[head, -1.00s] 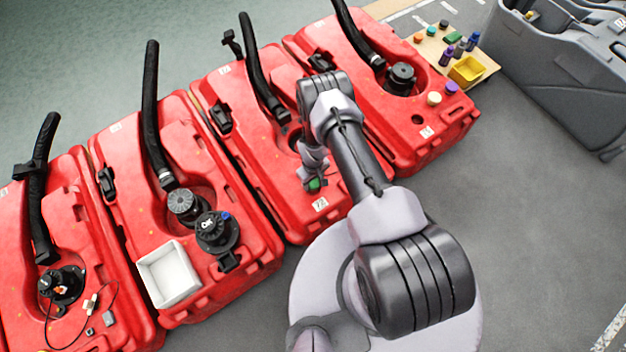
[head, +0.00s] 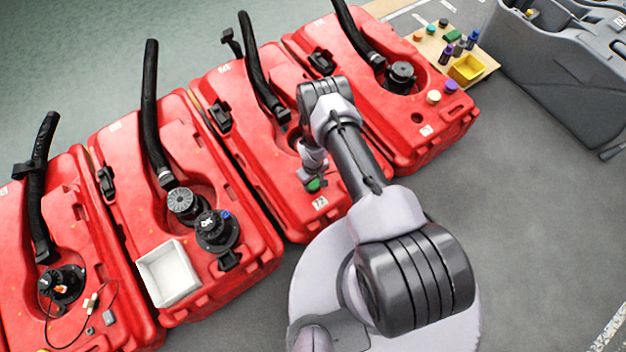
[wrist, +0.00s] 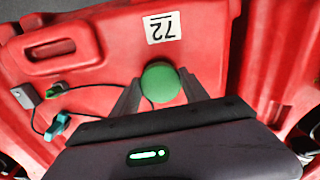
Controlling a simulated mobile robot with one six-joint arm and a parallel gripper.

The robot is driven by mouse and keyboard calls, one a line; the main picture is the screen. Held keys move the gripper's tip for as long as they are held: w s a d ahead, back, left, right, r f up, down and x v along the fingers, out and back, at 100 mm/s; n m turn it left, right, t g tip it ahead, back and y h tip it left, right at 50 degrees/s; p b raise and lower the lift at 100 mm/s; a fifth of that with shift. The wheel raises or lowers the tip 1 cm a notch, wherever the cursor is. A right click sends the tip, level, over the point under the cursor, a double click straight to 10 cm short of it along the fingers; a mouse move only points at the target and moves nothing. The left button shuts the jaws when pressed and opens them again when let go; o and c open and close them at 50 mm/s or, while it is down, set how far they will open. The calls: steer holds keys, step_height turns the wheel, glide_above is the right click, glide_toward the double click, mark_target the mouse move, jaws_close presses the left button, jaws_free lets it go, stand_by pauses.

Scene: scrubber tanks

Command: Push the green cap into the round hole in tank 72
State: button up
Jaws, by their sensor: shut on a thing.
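The green cap (wrist: 160,82) is between the fingertips of my gripper (wrist: 157,92), which is shut on it, in the wrist view. The cap also shows in the head view (head: 314,185), over the front part of red tank 72 (head: 335,222). The tank's white label "72" (wrist: 162,27) lies just beyond the cap in the wrist view. My gripper points down at the tank's top. I see no round hole in tank 72; the cap and gripper may cover it. I cannot tell whether the cap touches the tank.
A cable with a teal connector (wrist: 57,126) lies on tank 72 beside my gripper. Other red tanks stand on both sides; the left one bears a white bin (head: 168,274). A board with a yellow tray (head: 467,69) is at the upper right.

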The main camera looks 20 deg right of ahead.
steer(key=shift+f, duration=0.2)
stand_by(0.3)
steer(key=shift+f, duration=0.25)
steer(key=shift+f, duration=0.75)
stand_by(0.8)
steer(key=o, duration=1.4)
steer(key=shift+o, duration=0.5)
steer(key=o, duration=0.4)
steer(key=shift+r, duration=0.1)
